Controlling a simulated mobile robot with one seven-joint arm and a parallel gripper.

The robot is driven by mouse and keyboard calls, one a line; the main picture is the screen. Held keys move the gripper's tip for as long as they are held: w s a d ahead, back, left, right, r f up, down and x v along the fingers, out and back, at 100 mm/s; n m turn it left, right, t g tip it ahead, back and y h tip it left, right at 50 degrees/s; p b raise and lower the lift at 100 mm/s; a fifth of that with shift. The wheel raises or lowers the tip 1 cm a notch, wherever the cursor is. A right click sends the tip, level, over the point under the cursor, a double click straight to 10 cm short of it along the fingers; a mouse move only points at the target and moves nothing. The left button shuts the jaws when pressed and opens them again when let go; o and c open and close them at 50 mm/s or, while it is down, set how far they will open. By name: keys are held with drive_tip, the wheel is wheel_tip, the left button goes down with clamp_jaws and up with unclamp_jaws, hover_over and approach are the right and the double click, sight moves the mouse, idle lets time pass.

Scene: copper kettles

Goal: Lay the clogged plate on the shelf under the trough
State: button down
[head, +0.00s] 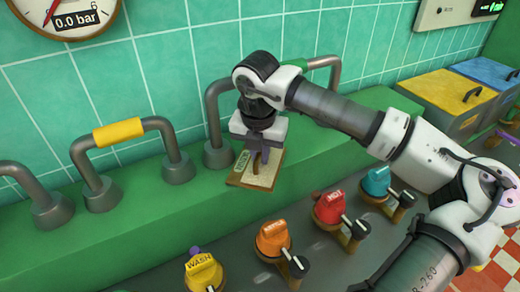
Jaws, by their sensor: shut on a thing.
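My gripper (260,158) points down and is shut on a flat plate (264,174), holding it by its upper part. The plate has a speckled beige face, a brown edge and a small green label at its left. It is in front of the green ledge, near the foot of a grey pipe; whether it touches the ledge I cannot tell. Whether its holes are clogged is too small to see. I cannot make out a trough or a shelf under it in this view.
Grey bent pipes, one with a yellow sleeve (118,132), rise from the green ledge (130,226). Yellow (203,272), orange (273,238), red (329,207) and teal (376,181) valve knobs stand in front. A gauge (66,14) reads 0.0 bar. Lidded bins (450,92) stand at right.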

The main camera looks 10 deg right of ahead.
drive_tip(key=shift+f, duration=0.15)
drive_tip(key=c, duration=1.5)
unclamp_jaws()
drive_tip(key=shift+r, duration=0.2)
